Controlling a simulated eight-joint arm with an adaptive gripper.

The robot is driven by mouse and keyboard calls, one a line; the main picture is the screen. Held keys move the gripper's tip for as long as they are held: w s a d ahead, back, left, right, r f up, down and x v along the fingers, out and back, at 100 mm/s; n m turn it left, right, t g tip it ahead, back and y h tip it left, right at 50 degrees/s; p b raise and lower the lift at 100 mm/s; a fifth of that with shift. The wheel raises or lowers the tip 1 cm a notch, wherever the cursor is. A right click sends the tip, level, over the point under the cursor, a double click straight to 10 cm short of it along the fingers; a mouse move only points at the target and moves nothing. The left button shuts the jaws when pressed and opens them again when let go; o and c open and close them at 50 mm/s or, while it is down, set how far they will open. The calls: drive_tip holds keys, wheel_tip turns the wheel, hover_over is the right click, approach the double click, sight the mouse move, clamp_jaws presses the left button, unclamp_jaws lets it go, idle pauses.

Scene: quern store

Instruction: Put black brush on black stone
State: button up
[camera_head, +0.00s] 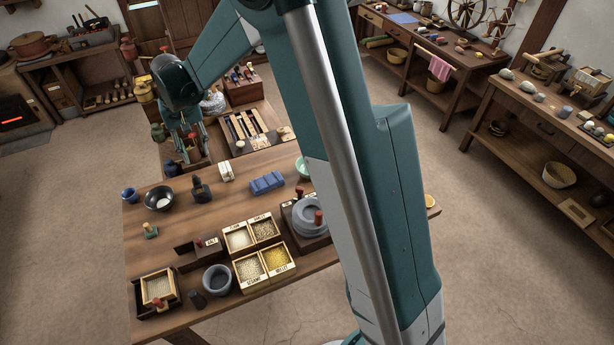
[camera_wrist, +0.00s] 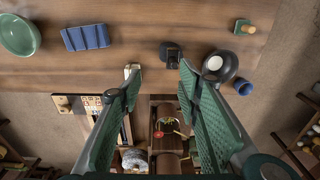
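My gripper (camera_head: 190,146) is at the far left part of the table in the head view, above a small wooden holder. The wrist view shows its two green-padded fingers (camera_wrist: 158,76) wide apart with nothing between the pads. A small black object with a narrow upright top (camera_head: 199,189) stands on the table; in the wrist view it (camera_wrist: 171,54) lies just beyond the fingertips. I cannot tell whether it is the brush or the stone. A dark upright piece (camera_head: 197,300) stands at the table's front edge, also unclear. I cannot clearly identify either task object.
A black bowl with a white ball (camera_head: 159,198), a blue cup (camera_head: 130,194), a white block (camera_head: 226,172) and blue blocks (camera_head: 267,182) are nearby. A tool tray (camera_head: 283,146) lies behind. Grain boxes (camera_head: 238,226), a grey mortar (camera_head: 217,280) and grey millstones (camera_head: 309,218) stand in front.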

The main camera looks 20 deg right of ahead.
drive_tip(key=s+d+r+t, duration=0.3)
drive_tip(key=s+d+r, duration=1.1)
drive_tip(key=s+r, duration=0.25)
drive_tip(key=s+d+t, duration=0.1)
drive_tip(key=s+d, duration=0.2)
drive_tip(key=s, duration=0.4)
drive_tip(key=s+d+f+t, duration=0.1)
drive_tip(key=s+d, duration=0.2)
drive_tip(key=s, duration=0.5)
drive_tip(key=s+d+t, duration=0.1)
drive_tip(key=s+d, duration=0.2)
drive_tip(key=s, duration=0.4)
drive_tip(key=shift+s+d+f, duration=0.15)
drive_tip(key=shift+s, duration=0.1)
